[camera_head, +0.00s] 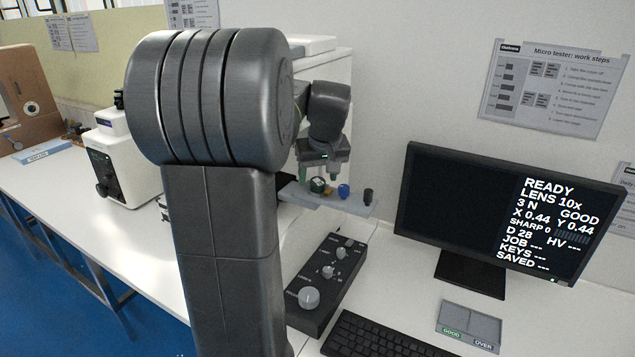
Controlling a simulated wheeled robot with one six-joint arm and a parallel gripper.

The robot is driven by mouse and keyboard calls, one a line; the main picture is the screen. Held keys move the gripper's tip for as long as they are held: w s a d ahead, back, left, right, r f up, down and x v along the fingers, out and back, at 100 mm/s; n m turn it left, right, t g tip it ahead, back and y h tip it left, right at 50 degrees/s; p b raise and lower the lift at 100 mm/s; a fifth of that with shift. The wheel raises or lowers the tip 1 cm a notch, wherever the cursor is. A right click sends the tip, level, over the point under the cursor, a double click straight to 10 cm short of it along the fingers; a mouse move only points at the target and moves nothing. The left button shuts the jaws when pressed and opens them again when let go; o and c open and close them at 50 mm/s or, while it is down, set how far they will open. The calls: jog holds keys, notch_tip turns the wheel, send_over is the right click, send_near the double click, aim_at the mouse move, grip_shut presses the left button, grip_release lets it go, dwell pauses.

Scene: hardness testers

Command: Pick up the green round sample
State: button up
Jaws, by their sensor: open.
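The green round sample (317,185) sits on a narrow grey tray (345,206), near the tray's left part. It is small in the head view and partly dark. My gripper (325,175) points down from my wrist and is open, right above or around the green sample. I cannot tell whether its fingers touch the sample. A blue sample (343,191) and a dark sample (368,196) stand to the right on the same tray. A small yellowish piece shows beside the green one.
A control box (328,280) with knobs, a keyboard (380,340) and a GOOD/OVER tray (469,324) lie in front. A monitor (490,215) stands at right. A white tester (125,160) stands at left. My arm hides the middle of the bench.

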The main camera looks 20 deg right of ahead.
jog(key=shift+w+f, duration=0.2)
jog(key=shift+f, duration=0.25)
jog(key=c, duration=1.1)
jog(key=shift+c, duration=0.2)
